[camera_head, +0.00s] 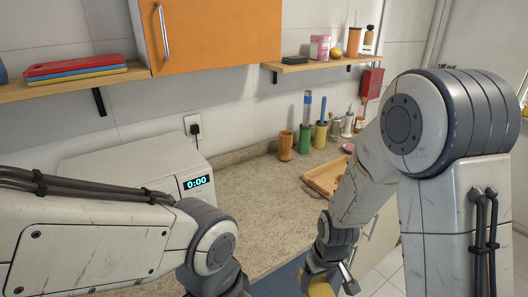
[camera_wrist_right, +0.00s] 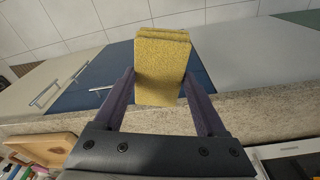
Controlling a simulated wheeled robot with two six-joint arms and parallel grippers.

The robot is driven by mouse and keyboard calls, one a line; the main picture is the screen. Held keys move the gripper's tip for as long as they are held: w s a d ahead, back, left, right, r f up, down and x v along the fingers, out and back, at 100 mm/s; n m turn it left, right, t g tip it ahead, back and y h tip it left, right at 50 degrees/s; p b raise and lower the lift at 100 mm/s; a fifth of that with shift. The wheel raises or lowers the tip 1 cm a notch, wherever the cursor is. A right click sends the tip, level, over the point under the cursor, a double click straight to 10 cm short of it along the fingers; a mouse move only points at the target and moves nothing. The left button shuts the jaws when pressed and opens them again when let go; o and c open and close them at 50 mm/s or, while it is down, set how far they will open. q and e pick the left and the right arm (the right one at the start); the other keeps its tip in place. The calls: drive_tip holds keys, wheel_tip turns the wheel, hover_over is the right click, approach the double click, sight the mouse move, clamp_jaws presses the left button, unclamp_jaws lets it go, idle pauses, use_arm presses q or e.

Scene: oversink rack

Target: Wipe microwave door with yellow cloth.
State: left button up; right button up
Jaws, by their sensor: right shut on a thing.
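The white microwave (camera_head: 130,160) stands on the counter at the left in the head view. Its display reads 0:00, and my left arm covers most of its front. A dark panel with a white frame (camera_wrist_right: 290,158) at the lower right of the right wrist view looks like part of it. My right gripper (camera_wrist_right: 160,88) is shut on the folded yellow cloth (camera_wrist_right: 162,60), which sticks out beyond the fingertips. In the head view the cloth (camera_head: 320,289) shows only partly at the bottom edge, right of the microwave. My left gripper is out of frame below.
The speckled counter (camera_head: 262,205) is clear between the microwave and a wooden tray (camera_head: 326,177). Cups and utensils (camera_head: 304,138) stand along the wall. An orange cabinet (camera_head: 215,32) and shelves hang above. Blue cabinet fronts (camera_wrist_right: 95,93) lie below the counter edge.

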drive_tip(key=w+d+f+m, duration=0.1)
drive_tip(key=d+f+m, duration=0.2)
drive_tip(key=d+f, duration=0.2)
drive_tip(key=shift+w+d+f, duration=0.3)
drive_tip(key=shift+w+f, duration=0.05)
drive_tip(key=shift+f, duration=0.15)
drive_tip(key=shift+t+h, duration=0.3)
